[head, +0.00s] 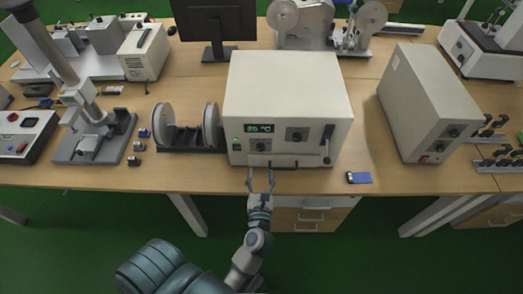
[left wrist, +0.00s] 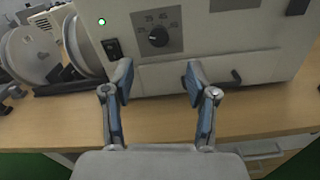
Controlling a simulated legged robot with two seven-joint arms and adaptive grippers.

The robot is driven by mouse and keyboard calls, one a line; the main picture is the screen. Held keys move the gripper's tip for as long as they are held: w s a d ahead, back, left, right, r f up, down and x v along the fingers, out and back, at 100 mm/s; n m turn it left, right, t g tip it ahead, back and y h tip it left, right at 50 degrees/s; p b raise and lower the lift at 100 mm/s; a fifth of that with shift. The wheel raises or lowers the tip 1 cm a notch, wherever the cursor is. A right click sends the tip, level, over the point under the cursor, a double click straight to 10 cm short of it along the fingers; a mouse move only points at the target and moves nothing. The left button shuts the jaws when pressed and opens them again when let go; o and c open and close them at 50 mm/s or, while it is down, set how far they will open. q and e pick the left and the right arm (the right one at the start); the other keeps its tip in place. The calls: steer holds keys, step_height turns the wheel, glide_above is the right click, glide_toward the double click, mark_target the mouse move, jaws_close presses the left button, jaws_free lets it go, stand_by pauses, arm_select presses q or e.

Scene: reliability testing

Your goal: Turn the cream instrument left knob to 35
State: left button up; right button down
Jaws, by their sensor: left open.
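The cream instrument (head: 285,88) stands near the table's front edge. Its left knob (head: 260,147) is a small dark dial under a display (head: 259,128), whose first digit is hard to read. In the left wrist view the black left knob (left wrist: 158,37) sits on a grey plate with a numbered scale; I cannot tell its exact setting. My left gripper (head: 260,178) is open and empty, below and in front of the left knob, apart from it. Its two fingers also show in the left wrist view (left wrist: 158,84), with the knob above the gap between them. My right gripper is not in view.
A dark bar handle (head: 272,166) runs along the instrument's lower front. A second knob (head: 297,134) and a lever (head: 327,140) are to the right. A reel stand (head: 186,138) stands close on the left. A blue-and-black item (head: 360,178) lies at the right front.

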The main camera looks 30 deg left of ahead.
mark_target(262, 150)
arm_select(q)
steer(key=x, duration=0.9)
steer(key=shift+a, duration=0.3)
steer(key=shift+w+a, duration=0.2)
steer(key=shift+a, duration=0.05)
steer(key=shift+d, duration=0.4)
steer(key=c, duration=0.3)
steer(key=shift+r, duration=0.1)
jaws_close()
steer(key=shift+s, duration=0.1)
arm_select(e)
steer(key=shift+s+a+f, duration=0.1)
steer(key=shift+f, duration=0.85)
